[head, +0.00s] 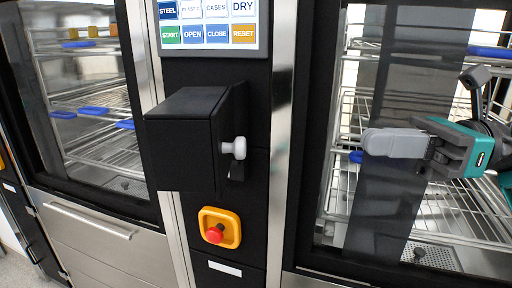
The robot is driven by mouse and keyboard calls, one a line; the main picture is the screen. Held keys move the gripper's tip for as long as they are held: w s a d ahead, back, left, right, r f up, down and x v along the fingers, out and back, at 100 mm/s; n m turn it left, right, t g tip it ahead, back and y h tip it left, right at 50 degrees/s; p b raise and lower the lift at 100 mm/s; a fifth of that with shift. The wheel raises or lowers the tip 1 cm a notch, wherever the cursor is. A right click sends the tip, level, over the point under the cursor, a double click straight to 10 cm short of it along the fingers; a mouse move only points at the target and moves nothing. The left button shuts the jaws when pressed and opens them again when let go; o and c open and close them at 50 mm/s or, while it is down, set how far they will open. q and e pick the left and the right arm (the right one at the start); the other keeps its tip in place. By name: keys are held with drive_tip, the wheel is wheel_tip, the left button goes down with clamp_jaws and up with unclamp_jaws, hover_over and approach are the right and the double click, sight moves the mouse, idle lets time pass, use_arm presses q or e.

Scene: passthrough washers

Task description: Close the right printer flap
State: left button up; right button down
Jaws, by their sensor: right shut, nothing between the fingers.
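The black printer housing (180,150) juts out from the dark centre column, below the touch panel. A dark flap (240,103) shows along its right side, standing out at an angle from the column. A white knob (234,148) sticks out at that side. How far the flap stands open is hard to tell, black on black. My right gripper (372,142), with grey fingers and a teal body, is shut and empty. It is to the right of the knob, well apart from it, in front of the right washer's glass. My left gripper is not in view.
A touch panel (210,25) with coloured buttons is above the housing. A red emergency button (214,234) on a yellow plate is below it. Washers with glass doors and wire racks stand on both sides. A door handle (90,219) is at lower left.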

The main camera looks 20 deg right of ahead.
drive_tip(key=p, duration=0.5)
approach(210, 135)
drive_tip(key=w+a+f, duration=0.2)
drive_tip(key=w+a, duration=0.1)
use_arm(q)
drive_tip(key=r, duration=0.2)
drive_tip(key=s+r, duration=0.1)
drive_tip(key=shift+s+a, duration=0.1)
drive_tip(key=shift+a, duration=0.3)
use_arm(e)
drive_tip(key=shift+w+d+n+h, duration=0.2)
drive_tip(key=shift+w+n+h, duration=0.05)
drive_tip(key=shift+n+h, duration=0.05)
use_arm(q)
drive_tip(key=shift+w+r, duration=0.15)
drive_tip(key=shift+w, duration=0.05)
drive_tip(key=shift+b, duration=0.3)
use_arm(e)
drive_tip(key=shift+f, duration=0.1)
